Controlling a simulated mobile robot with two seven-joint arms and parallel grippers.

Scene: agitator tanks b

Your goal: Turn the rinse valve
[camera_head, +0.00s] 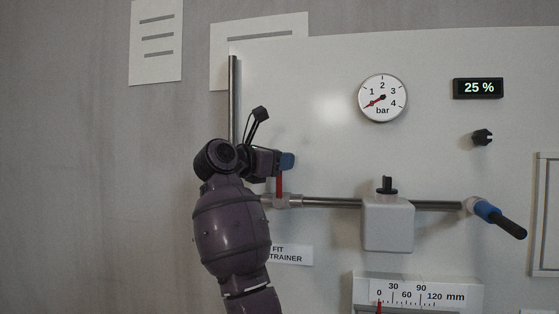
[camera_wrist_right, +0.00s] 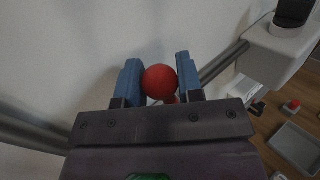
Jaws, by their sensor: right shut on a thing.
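The valve with a red handle (camera_head: 279,184) sits on the horizontal steel pipe, left of the grey box. Its handle stands up from the valve body (camera_head: 284,201). My right gripper (camera_head: 286,161) is at the top of this handle. In the right wrist view, the blue fingers of my right gripper (camera_wrist_right: 159,72) are shut on the round red end of the handle (camera_wrist_right: 160,82). In the head view the gripper covers the handle's top. No label shows that names this valve. My left gripper is not in view.
A grey box (camera_head: 388,225) with a black knob (camera_head: 387,185) stands right of the valve. A blue and black nozzle (camera_head: 499,218) sticks out at the pipe's right end. The gauge (camera_head: 382,98) reads near its low end, and the display (camera_head: 478,88) reads 25 %.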

